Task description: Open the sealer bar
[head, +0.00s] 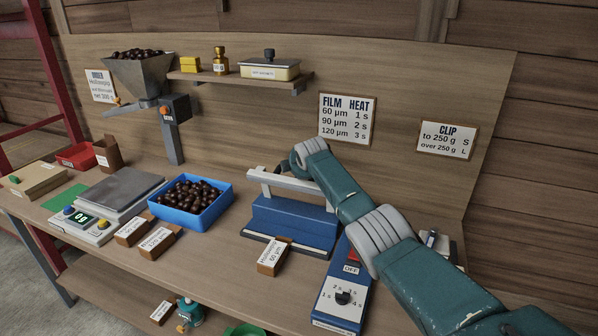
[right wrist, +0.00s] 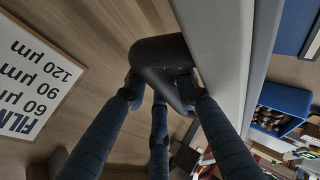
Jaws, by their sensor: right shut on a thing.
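The sealer has a blue base (head: 290,222) and stands on the bench in the middle of the head view. Its pale sealer bar (head: 285,180) is above the base, with a gap visible beneath it. In the right wrist view the bar (right wrist: 218,50) runs along the right of the gripper. My right gripper (right wrist: 160,85) is shut on the bar's dark handle (right wrist: 160,55), its fingers around it. My left gripper is in neither view.
A control box (head: 341,298) with a dial and a red switch stands right of the sealer, below my right arm. A labelled brown block (head: 273,257) is in front. A blue tray (head: 205,218) of chestnuts and a scale (head: 80,224) stand left. A film heat sign (head: 346,119) hangs behind.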

